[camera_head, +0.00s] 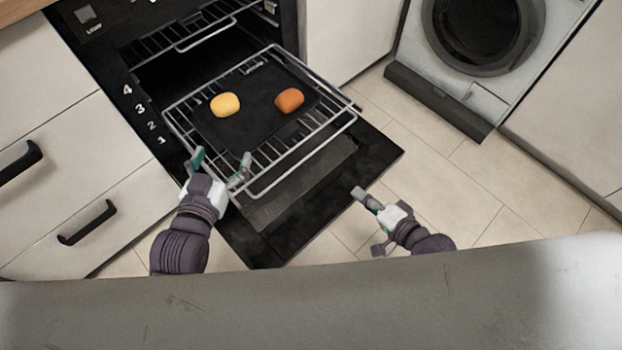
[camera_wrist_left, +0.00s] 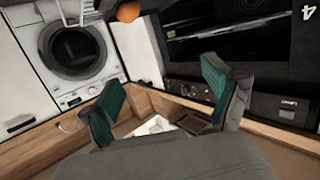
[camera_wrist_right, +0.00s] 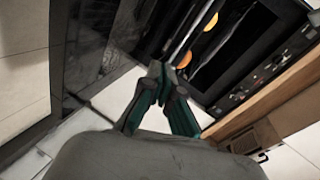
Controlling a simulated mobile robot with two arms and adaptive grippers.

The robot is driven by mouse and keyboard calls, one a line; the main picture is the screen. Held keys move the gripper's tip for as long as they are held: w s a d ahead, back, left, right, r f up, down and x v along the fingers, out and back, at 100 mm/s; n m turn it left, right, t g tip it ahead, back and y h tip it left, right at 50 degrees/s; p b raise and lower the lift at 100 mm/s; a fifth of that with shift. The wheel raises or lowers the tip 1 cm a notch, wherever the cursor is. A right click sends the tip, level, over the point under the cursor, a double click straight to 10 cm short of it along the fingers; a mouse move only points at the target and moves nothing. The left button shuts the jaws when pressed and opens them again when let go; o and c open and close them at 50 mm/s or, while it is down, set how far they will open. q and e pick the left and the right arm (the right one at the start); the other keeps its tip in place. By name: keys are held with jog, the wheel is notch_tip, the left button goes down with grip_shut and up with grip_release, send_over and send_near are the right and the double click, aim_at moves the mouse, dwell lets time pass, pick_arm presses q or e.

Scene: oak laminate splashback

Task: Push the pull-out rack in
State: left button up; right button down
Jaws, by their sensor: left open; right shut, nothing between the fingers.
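The pull-out rack (camera_head: 258,187) is a wire rack drawn out of the dark oven (camera_head: 160,50), above the lowered oven door (camera_head: 330,190). A black tray (camera_head: 250,128) on the rack carries a yellow item (camera_head: 225,105) and an orange item (camera_head: 289,100). My left gripper (camera_head: 222,163) is open at the rack's front left corner; one finger overlaps the rack in the head view, and I cannot tell if it touches. My right gripper (camera_head: 360,194) is shut and empty, just off the door's right edge, apart from the rack.
White drawers with black handles (camera_head: 88,222) stand left of the oven. A washing machine (camera_head: 480,40) stands at the upper right. The tiled floor (camera_head: 450,190) right of the door is clear. A second wire rack (camera_head: 190,32) sits further inside the oven.

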pick_arm(q)
notch_tip(320, 180, up, 11)
jog(key=s+t+h+b, duration=0.1)
jog(key=t+b, duration=0.2)
jog(key=t, duration=0.1)
jog(key=shift+s+d+f, duration=0.2)
jog(key=shift+s, duration=0.15)
pick_arm(e)
jog(key=w+a+m+y, duration=0.1)
jog(key=w+a+m, duration=0.1)
jog(key=w+a, duration=0.7)
jog(key=shift+w+a+f+y, duration=0.2)
jog(key=shift+a+y, duration=0.1)
jog(key=shift+a, duration=0.8)
